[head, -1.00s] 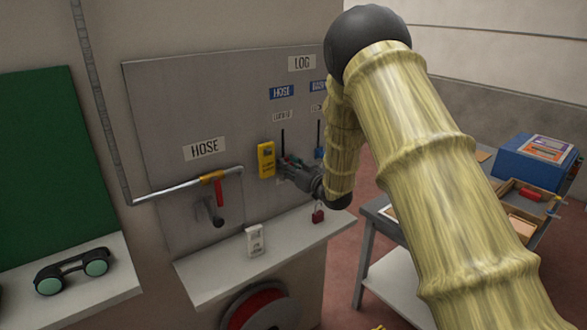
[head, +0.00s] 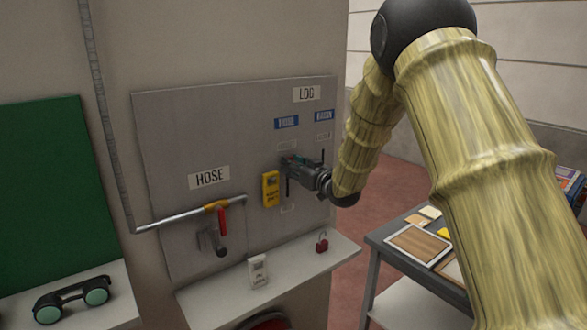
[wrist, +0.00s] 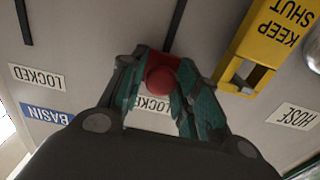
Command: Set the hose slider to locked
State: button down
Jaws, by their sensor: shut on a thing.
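The hose slider has a round red knob (wrist: 161,80) on a dark vertical slot (wrist: 179,28) in the grey board. In the head view the slot (head: 288,188) shows below my gripper (head: 292,163). My gripper (wrist: 160,88) is shut on the knob, one green finger on each side of it. The knob sits at the slot's upper end, right by the LOCKED label (wrist: 150,104), which the fingers partly cover. In the head view the blue HOSE label (head: 286,122) is above the gripper; the knob itself is hidden there.
A yellow KEEP SHUT tag (head: 270,190) hangs close left of the slot. The BASIN slot (wrist: 24,22) is on the other side. A pipe with a red-handled valve (head: 222,215) is lower left.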

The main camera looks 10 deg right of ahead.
jog(key=c, duration=1.3)
grip_release()
jog(key=shift+r, duration=0.3)
jog(key=shift+o, duration=0.6)
jog(key=shift+f, duration=0.15)
jog(key=v, duration=1.2)
jog(key=shift+d, duration=0.1)
jog(key=s+f+m+g+h+b, duration=0.15)
jog(key=s+f, duration=0.45)
jog(key=f, duration=0.8)
jog(key=s+f+m+g+h+b, duration=0.1)
jog(key=s+f+g+h, duration=0.15)
jog(key=s+f, duration=0.8)
jog(key=s+f+m+g+h+b, duration=0.1)
jog(key=s+f+m+g, duration=0.15)
jog(key=f, duration=1.45)
jog(key=s+f+g+h, duration=0.1)
jog(key=s+f+g, duration=0.2)
jog(key=s, duration=0.9)
jog(key=s+a+f+g+b, duration=0.1)
jog(key=s+f+g, duration=0.2)
jog(key=s+f, duration=0.6)
jog(key=s+f+g+h+b, duration=0.1)
jog(key=s+f+g, duration=0.3)
jog(key=s, duration=1.1)
notch_tip(320, 180, down, 3)
jog(key=shift+a+f+h, duration=0.1)
jog(key=shift+a+h, duration=0.2)
